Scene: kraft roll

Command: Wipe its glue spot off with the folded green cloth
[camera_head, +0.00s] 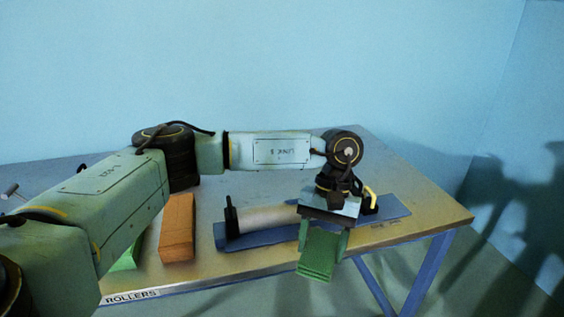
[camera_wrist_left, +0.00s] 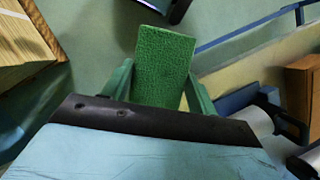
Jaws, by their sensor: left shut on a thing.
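My left gripper (camera_head: 322,240) is shut on a folded green cloth (camera_head: 317,264), which hangs below the fingers in front of the table's front edge. In the left wrist view the cloth (camera_wrist_left: 165,65) stands out between the green fingers. A pale roller (camera_head: 268,219) with dark end fittings lies on a blue mat (camera_head: 228,242), behind and left of the cloth; the wrist partly covers it. In the left wrist view the roller (camera_wrist_left: 254,121) is at the right, apart from the cloth. I cannot make out a glue spot. My right gripper is not in view.
An orange-brown block (camera_head: 177,228) stands on the table (camera_head: 410,190) left of the mat. A green item (camera_head: 130,257) beside it is partly hidden by my arm. The front edge bears a "ROLLERS" label (camera_head: 131,296). The table's right end is clear.

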